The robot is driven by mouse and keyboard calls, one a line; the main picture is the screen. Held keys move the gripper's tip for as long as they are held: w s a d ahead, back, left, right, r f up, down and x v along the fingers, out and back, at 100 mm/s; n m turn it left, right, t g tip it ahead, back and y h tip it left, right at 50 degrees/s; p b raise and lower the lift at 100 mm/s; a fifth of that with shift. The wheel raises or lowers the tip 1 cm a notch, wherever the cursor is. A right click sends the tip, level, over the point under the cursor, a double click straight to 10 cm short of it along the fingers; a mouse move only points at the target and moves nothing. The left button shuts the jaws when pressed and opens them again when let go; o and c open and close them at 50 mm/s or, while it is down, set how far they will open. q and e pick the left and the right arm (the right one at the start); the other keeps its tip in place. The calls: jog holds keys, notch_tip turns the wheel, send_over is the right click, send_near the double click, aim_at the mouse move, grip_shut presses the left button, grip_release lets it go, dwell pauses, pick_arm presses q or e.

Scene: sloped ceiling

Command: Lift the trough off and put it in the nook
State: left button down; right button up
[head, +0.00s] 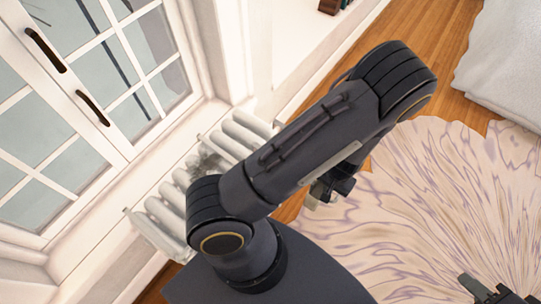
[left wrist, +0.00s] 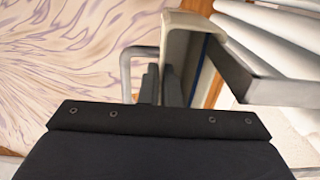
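The trough (left wrist: 183,22) shows in the left wrist view as a cream, narrow, open piece with a blue line along its inside. A grey looped handle (left wrist: 126,72) stands on its left side, and a grey bar (left wrist: 265,92) runs from it toward the white radiator. My left gripper (left wrist: 160,84) has its dark fingers close together at the trough's left side, by the handle; whether they grip it is hidden. My right gripper (head: 488,290) is at the bottom right over the rug, fingers apart and empty. I cannot make out the nook.
The white radiator (head: 236,135) stands under the window (head: 100,90), partly behind my left arm. A patterned rug (head: 440,200) covers the wood floor (head: 440,45). A pale covered piece (head: 505,65) stands at the upper right. The rug is clear.

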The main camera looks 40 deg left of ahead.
pick_arm(q)
jog(key=d+p, duration=0.1)
jog(key=d, duration=0.6)
jog(key=shift+w+d, duration=0.25)
jog(key=shift+w, duration=0.15)
jog(key=shift+d, duration=0.1)
jog(key=w+d+r, duration=0.1)
jog(key=d+r, duration=0.1)
jog(key=d, duration=0.8)
jog(key=w+d+r, duration=0.1)
jog(key=d+r, duration=0.1)
jog(key=d, duration=0.7)
jog(key=shift+w+d, duration=0.15)
jog(key=shift+d, duration=0.2)
dwell(0.8)
